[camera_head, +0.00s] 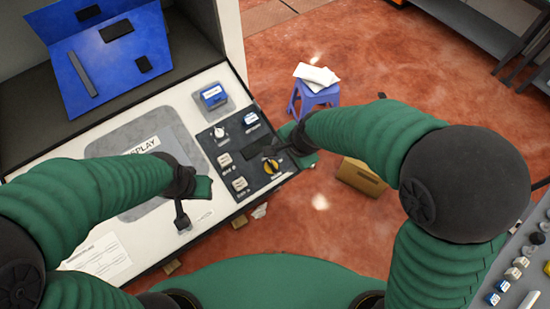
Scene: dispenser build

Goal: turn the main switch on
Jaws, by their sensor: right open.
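A dark control panel (224,133) is set into the right end of the white console. A yellow and black rotary knob (271,166) sits at its lower right; it looks like the main switch, but its label is too small to read. My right gripper (272,150) is open, just above the knob in the picture and over the panel's right edge. It holds nothing visible, and I cannot tell whether it touches the knob. My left gripper (187,205) hangs over the console's front, left of the panel; its jaw opening is unclear.
Other knobs and buttons crowd the panel, with a blue button box (213,95) behind it. The display plate (125,140) lies left. A blue stool (314,96) with white items and a cardboard box (361,177) stand on the floor at right. Another button panel (520,265) is lower right.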

